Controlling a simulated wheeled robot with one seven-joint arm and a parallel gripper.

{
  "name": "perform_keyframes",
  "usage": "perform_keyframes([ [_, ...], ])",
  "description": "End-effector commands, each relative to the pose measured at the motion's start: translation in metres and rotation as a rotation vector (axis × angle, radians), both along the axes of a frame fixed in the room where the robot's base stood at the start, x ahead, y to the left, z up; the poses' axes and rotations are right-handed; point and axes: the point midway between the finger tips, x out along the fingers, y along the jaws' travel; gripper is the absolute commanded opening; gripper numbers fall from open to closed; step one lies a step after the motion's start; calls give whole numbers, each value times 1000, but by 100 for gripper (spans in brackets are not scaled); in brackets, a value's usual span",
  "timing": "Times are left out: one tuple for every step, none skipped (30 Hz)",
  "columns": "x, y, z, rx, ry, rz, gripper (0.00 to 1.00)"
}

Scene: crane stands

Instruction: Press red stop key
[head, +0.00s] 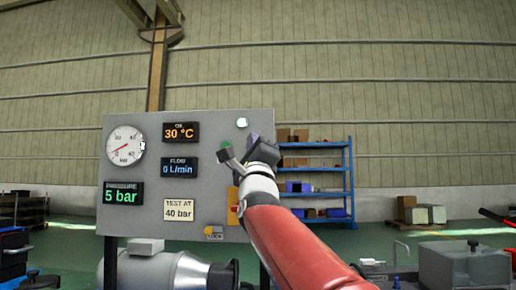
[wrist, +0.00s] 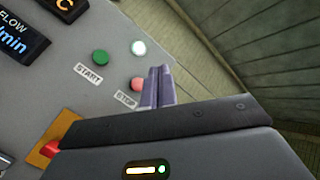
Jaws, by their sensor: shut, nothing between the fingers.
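In the head view my gripper (head: 230,158) is at the right part of the grey panel (head: 150,218) and hides the stop key there.
A green START button (wrist: 100,57) and a white lamp (wrist: 138,47) are near the stop key. A red knob on an orange plate (wrist: 44,156) is lower left. The panel carries a gauge (head: 125,146) and several displays. A blue shelf (head: 348,180) stands behind.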

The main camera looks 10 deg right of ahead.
Motion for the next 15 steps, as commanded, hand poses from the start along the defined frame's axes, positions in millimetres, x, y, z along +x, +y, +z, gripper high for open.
perform_keyframes([
  [0, 0, 0, -1, 1, 0, 0],
  [0, 0, 0, -1, 1, 0, 0],
  [0, 0, 0, -2, 1, -1, 0],
  [0, 0, 0, -2, 2, -1, 0],
  [0, 0, 0, -2, 2, -1, 0],
  [1, 0, 0, -3, 2, -1, 0],
  [2, 0, 0, -3, 2, -1, 0],
  [3, -1, 1, -2, 3, -2, 0],
  [5, -1, 1, -2, 3, -2, 0],
  [7, -2, 2, -2, 4, -3, 0],
  [10, -3, 2, -2, 4, -3, 0],
  [14, -5, 3, -3, 5, -3, 0],
  [18, -6, 3, -3, 5, -3, 0],
  [22, -7, 4, -3, 4, -4, 0],
  [27, -9, 4, -3, 5, -3, 0],
])
